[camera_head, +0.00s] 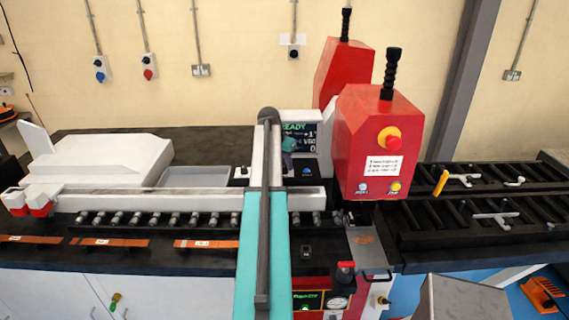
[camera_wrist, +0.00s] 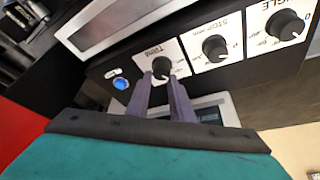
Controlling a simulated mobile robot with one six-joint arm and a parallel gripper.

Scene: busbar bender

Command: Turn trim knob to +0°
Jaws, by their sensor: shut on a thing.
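The trim knob (camera_wrist: 162,67) is a small black knob on a white plate marked TRIM, upside down in the wrist view. My gripper (camera_wrist: 162,82) has its two grey fingers at the knob, one on each side, and is shut on it. The fingertips hide part of the knob's sides, and I cannot read its exact angle. In the head view my gripper (camera_head: 288,160) is in front of the dark display (camera_head: 296,132), which shows READY and what looks like +1 in green. My arm hides the trim knob there.
Two more black knobs, marked STOP (camera_wrist: 214,47) and ANGLE (camera_wrist: 285,24), sit beside the trim knob. A blue button (camera_wrist: 121,84) is close on its other side.

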